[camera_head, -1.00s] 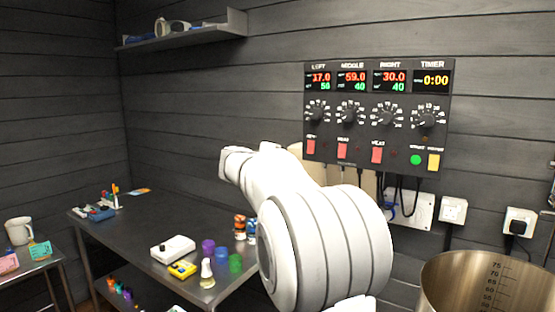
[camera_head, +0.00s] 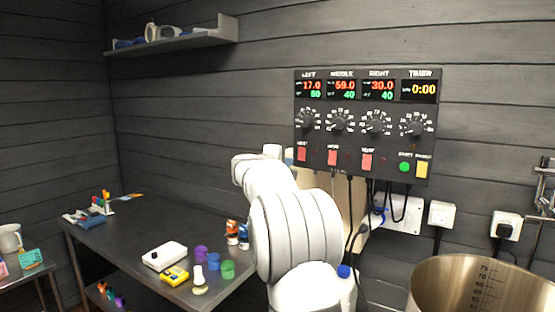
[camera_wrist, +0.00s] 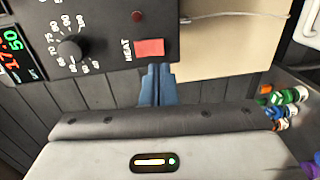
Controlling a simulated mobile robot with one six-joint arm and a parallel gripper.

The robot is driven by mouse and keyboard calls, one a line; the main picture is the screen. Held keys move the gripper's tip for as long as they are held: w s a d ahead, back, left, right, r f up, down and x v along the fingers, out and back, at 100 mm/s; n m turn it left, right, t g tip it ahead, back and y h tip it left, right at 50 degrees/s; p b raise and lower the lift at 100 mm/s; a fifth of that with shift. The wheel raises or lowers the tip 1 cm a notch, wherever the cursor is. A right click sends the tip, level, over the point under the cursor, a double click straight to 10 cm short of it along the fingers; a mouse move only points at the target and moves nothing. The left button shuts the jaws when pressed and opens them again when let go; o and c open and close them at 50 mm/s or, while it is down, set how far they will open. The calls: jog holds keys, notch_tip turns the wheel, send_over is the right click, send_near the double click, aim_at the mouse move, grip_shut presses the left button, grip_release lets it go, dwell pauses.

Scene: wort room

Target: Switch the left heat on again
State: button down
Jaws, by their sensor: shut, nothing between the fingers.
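The control panel (camera_head: 366,125) hangs on the back wall. Its left display (camera_head: 310,88) reads 17.0 in red and 50 in green. The left red HEAT switch (camera_head: 302,154) sits below the left dial (camera_head: 308,120); in the wrist view the switch (camera_wrist: 149,48) is close up, with a dark red lamp (camera_wrist: 137,15) beside it that looks unlit. My gripper (camera_wrist: 156,70) is shut and empty, its blue fingertips just short of the switch's near edge in the picture. I cannot tell whether they touch it. My arm mostly hides the gripper in the head view.
The middle (camera_head: 332,157) and right (camera_head: 367,161) switches are close beside the left one. Black cables hang under the panel. A steel pot (camera_head: 430,300) stands at lower right. A dark table (camera_head: 130,240) with small jars is at left.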

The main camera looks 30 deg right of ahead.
aim_at(301, 160)
jog(key=p+x, duration=0.3)
jog(key=x, duration=0.4)
jog(key=shift+d, duration=0.15)
